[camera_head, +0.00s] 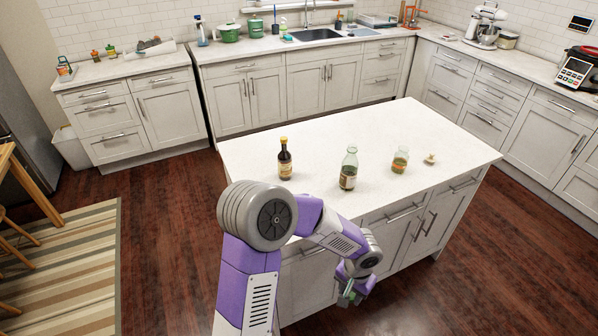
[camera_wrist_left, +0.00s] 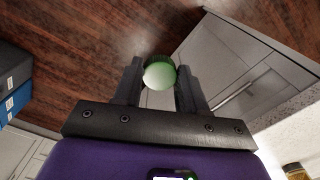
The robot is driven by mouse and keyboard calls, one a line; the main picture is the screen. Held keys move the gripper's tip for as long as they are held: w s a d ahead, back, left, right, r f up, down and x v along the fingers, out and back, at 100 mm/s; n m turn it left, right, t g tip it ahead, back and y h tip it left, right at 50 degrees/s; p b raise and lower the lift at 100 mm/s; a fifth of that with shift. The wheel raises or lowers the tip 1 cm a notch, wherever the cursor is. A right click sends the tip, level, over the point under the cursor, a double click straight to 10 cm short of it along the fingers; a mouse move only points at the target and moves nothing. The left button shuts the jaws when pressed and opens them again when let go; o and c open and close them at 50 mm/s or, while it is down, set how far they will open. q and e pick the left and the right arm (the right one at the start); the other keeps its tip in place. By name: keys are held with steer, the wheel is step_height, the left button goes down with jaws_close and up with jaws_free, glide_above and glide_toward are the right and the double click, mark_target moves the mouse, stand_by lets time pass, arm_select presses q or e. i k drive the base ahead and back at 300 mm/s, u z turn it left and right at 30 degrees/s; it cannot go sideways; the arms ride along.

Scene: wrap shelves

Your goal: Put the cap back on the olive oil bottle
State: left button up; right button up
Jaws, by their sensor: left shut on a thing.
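My left gripper (camera_head: 352,290) hangs low in front of the island, below the countertop edge. In the left wrist view its two fingers (camera_wrist_left: 160,88) are closed on a round green cap (camera_wrist_left: 160,72), pale on the side facing the camera. A clear greenish glass bottle (camera_head: 348,170) with a label stands upright on the island and looks open at the top; it appears to be the olive oil bottle. The gripper is well below and apart from it. My right gripper is not in view.
On the white island top (camera_head: 260,200), a dark bottle with a yellow top (camera_head: 285,160) stands left, a small glass jar (camera_head: 400,160) right, and a small tan object (camera_head: 430,159) beyond it. The back of the island is clear. Drawer fronts (camera_head: 400,215) face me.

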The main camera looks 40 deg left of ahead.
mark_target(349, 166)
steer(key=u, duration=0.95)
